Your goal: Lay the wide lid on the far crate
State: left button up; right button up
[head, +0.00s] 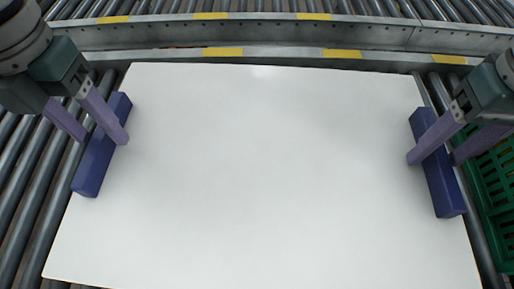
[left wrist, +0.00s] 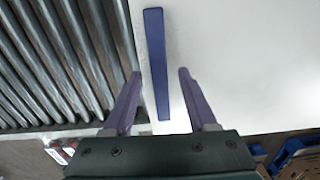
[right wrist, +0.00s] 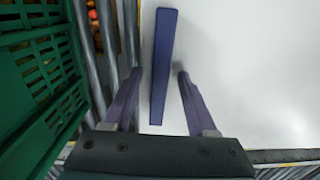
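The wide lid (head: 270,170) is a large flat white board lying across the rollers in the head view, with a blue bar handle at each side. My left gripper (head: 101,139) is open, with one finger on either side of the left handle (head: 92,172); the left wrist view shows this handle (left wrist: 155,45) between the fingers with gaps. My right gripper (head: 433,161) is open around the right handle (head: 444,192), which also shows between the fingers in the right wrist view (right wrist: 161,60). I cannot make out the far crate; what lies under the lid is hidden.
Roller conveyor (head: 30,190) runs along the left. A metal rail with yellow marks (head: 300,53) crosses behind the lid, with more rollers beyond. A green crate (head: 490,185) stands close to the right; the right wrist view shows red and orange produce (right wrist: 92,15) near it.

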pick_arm(q)
grip_shut()
pick_arm(e)
grip_shut()
dwell(0.9)
